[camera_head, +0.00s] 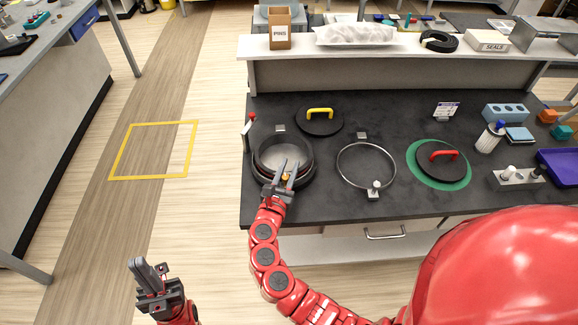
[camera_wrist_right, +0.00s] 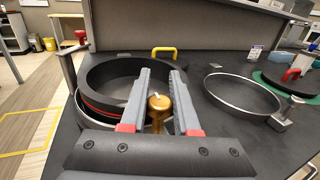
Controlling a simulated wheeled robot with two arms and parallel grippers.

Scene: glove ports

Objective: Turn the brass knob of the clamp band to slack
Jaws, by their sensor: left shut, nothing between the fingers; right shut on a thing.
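The port (camera_head: 283,158) at the bench's left front is a dark round ring. A metal clamp band (camera_wrist_right: 81,118) runs around its base, with a red line above it. The brass knob (camera_head: 286,176) sits at the band's front right. In the right wrist view the brass knob (camera_wrist_right: 158,103) stands up with a small pale mark on top. My right gripper (camera_head: 285,172) is shut on the knob, with a finger on each side; its fingers also show in the wrist view (camera_wrist_right: 158,106). My left gripper (camera_head: 150,276) is shut and empty, above the floor left of the bench.
A second band (camera_head: 341,178) with a silvery knob lies to the right. A black lid with a yellow handle (camera_head: 320,113) lies behind the port; a red-handled lid (camera_head: 438,155) sits on a green ring. A small red-topped lever (camera_head: 249,123) stands at the bench's left edge.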

